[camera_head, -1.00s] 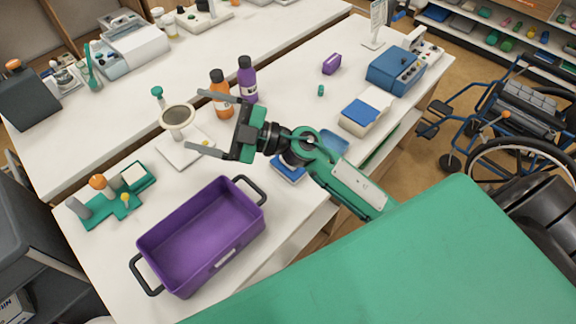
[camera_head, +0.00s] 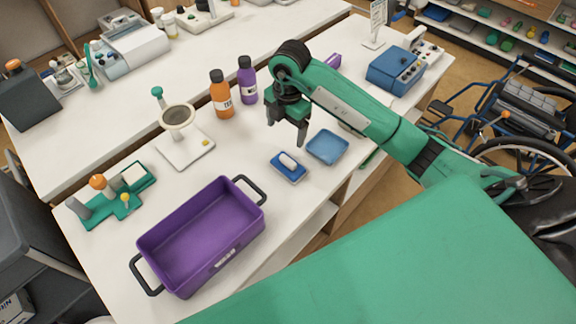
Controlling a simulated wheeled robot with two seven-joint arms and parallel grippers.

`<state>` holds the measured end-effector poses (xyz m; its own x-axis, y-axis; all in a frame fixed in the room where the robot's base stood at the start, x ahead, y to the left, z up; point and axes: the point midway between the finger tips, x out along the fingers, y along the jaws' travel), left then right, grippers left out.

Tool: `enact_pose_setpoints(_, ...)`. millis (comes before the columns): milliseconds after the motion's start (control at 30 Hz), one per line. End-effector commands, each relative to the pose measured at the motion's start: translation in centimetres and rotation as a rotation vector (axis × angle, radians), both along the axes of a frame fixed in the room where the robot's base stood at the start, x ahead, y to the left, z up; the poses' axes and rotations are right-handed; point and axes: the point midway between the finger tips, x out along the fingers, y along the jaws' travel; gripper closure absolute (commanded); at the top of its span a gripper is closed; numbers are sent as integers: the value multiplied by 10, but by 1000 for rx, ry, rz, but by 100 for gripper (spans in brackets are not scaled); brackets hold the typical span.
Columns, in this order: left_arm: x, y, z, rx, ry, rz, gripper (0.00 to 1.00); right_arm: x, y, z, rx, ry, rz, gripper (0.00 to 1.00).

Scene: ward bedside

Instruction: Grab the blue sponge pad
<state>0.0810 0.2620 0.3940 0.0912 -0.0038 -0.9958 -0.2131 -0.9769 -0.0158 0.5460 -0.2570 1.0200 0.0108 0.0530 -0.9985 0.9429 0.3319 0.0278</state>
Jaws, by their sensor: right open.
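A small blue pad with a white piece on top (camera_head: 289,167), which looks like the sponge pad, lies flat on the white table. A square light-blue tray-like piece (camera_head: 327,147) lies just to its right, apart from it. My right gripper (camera_head: 287,136) points down with its two fingers apart and nothing between them. In the picture its fingertips are just above the blue pad; how high they are above the table is hard to tell. My left gripper is not in view.
A purple bin with black handles (camera_head: 201,238) stands at the front left. An orange bottle (camera_head: 221,94) and a purple bottle (camera_head: 247,80) stand behind my gripper. A white stand with a round dish (camera_head: 184,151) is to the left. A blue box (camera_head: 395,69) is at the right.

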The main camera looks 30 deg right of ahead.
Motion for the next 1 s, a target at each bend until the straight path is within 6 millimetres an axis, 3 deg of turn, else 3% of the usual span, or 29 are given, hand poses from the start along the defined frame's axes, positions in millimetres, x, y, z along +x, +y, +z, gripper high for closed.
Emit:
enact_pose_setpoints(167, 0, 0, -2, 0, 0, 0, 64, 1, -12, -7, -54, 14, -41, 18)
enact_pose_setpoints(300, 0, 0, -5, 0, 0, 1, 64, -1, -11, -30, -52, 19, -40, 18)
enact_pose_setpoints(500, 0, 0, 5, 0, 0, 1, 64, 0, -12, -65, -54, 17, -40, 18)
enact_pose_setpoints(833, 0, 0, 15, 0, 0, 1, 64, 1, -10, -92, -52, 16, -38, 18)
enact_pose_setpoints(1000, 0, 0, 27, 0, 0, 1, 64, 3, -8, -118, -52, 16, -39, 18)
